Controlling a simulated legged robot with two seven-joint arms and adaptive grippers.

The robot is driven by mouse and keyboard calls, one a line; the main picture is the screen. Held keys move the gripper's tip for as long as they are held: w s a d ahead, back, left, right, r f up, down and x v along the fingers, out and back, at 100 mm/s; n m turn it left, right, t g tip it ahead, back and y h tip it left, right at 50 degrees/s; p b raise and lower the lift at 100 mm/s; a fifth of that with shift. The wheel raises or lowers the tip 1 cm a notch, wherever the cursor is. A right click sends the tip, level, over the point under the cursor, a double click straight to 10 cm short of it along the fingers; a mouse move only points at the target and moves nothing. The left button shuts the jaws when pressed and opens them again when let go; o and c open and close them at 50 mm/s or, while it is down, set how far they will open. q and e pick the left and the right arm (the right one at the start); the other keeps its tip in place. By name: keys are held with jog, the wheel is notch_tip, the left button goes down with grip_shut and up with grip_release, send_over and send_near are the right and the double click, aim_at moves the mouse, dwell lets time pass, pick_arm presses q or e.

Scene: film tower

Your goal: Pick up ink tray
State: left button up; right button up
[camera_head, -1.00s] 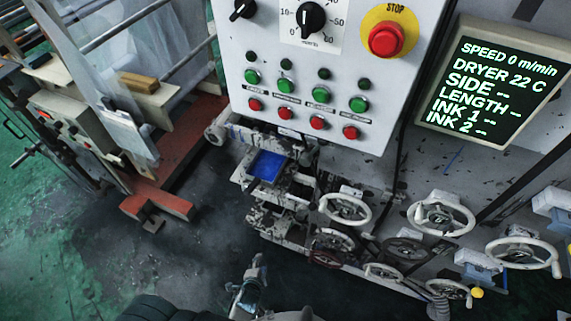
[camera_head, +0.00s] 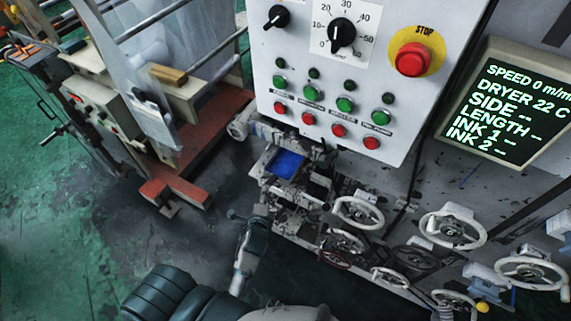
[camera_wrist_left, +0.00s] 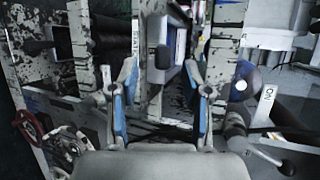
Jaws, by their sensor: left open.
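The ink tray appears to be the blue-bottomed rectangular tray (camera_head: 285,164) low on the machine, just under the control panel, in the head view. My left gripper (camera_head: 252,222) is below and slightly left of it in the head view, apart from it. In the left wrist view the gripper (camera_wrist_left: 163,98) is open, its two blue-padded fingers spread with nothing held between them. My right gripper is not in view.
The control panel (camera_head: 370,75) overhangs the tray area. Several handwheels, one of them white (camera_head: 453,228), project from the machine right of the tray. A red-brown frame (camera_head: 178,190) stands on the left. The floor (camera_head: 90,225) in front of it is clear.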

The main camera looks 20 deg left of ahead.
aim_at(268, 180)
pick_arm(q)
jog(key=x, duration=0.6)
jog(key=shift+w+p, duration=0.15)
jog(key=shift+p, duration=0.2)
jog(key=shift+r, duration=0.1)
grip_shut()
